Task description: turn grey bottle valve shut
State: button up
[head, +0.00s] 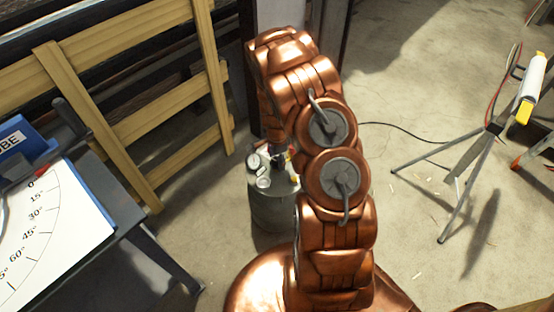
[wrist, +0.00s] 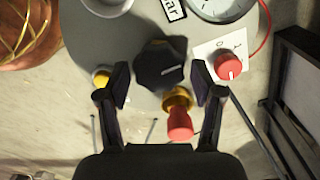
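The grey bottle (head: 272,212) stands upright on the floor, partly hidden by my copper arm. Its round grey top (wrist: 205,35) fills the upper middle of the wrist view. A black lobed valve knob (wrist: 162,65) with a pale mark sits on it. My gripper (wrist: 160,77) is open, with one finger left of the knob and one right of it. Gaps show between both fingers and the knob. A brass fitting with a red end (wrist: 180,122) lies just below the knob, between the fingers. In the head view I cannot clearly make out the gripper.
On the top are a red knob (wrist: 229,66) on a white 0/1 plate, a dial gauge (wrist: 222,5) and a yellow part (wrist: 100,78). A table with an angle chart (head: 60,225) and a wooden frame (head: 140,120) stand left. A tripod stand (head: 470,160) stands right on open floor.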

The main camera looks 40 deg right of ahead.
aim_at(277, 161)
jog(key=shift+o, duration=0.7)
jog(key=shift+r, duration=0.1)
notch_tip(277, 161, up, 12)
dwell(0.3)
dwell(0.5)
